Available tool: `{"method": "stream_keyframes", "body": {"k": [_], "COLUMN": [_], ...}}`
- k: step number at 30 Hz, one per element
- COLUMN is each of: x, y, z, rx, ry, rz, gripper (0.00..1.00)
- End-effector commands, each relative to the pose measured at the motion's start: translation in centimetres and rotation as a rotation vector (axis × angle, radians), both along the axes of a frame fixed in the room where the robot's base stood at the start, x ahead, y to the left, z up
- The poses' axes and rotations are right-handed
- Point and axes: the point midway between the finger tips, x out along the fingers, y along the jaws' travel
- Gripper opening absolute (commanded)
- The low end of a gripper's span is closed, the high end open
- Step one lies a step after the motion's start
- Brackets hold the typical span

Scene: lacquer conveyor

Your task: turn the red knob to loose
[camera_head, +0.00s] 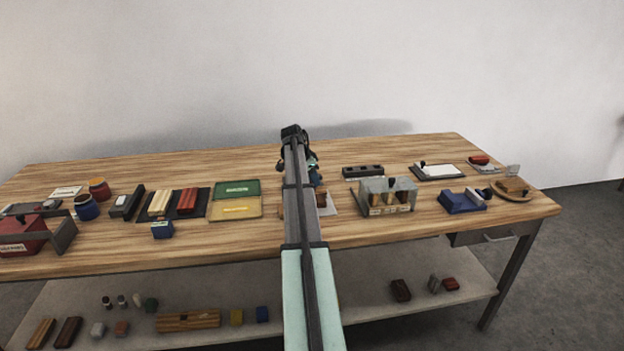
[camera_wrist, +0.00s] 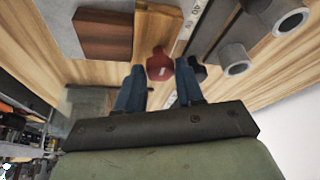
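The red knob (camera_wrist: 159,64) shows in the wrist view, with a small pale mark on its face. It lies in line with the gap between the two blue fingers of my gripper (camera_wrist: 161,80). The fingers are apart, with visible space on both sides of the knob; I see no contact, and the depth between them is unclear. In the head view my arm covers the knob, and only a bit of my gripper (camera_head: 317,178) shows beside the arm.
In the wrist view, a brown wooden block (camera_wrist: 103,35) is at left, and grey cylinders (camera_wrist: 234,60) and a pale marked strip (camera_wrist: 187,27) are at right. In the head view, a grey holder (camera_head: 401,184) stands right of my arm and green and yellow trays (camera_head: 236,208) lie left.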

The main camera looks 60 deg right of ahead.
Motion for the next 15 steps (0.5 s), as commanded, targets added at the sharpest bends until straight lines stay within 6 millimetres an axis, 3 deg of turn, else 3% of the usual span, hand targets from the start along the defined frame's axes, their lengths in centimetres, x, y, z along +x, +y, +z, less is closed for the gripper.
{"method": "stream_keyframes", "body": {"k": [10, 15], "x": [0.0, -0.02], "y": [0.0, 0.02], "z": [0.01, 0.01], "rx": [0.0, 0.0], "ry": [0.0, 0.0], "rz": [0.0, 0.009], "gripper": [0.04, 0.04]}}
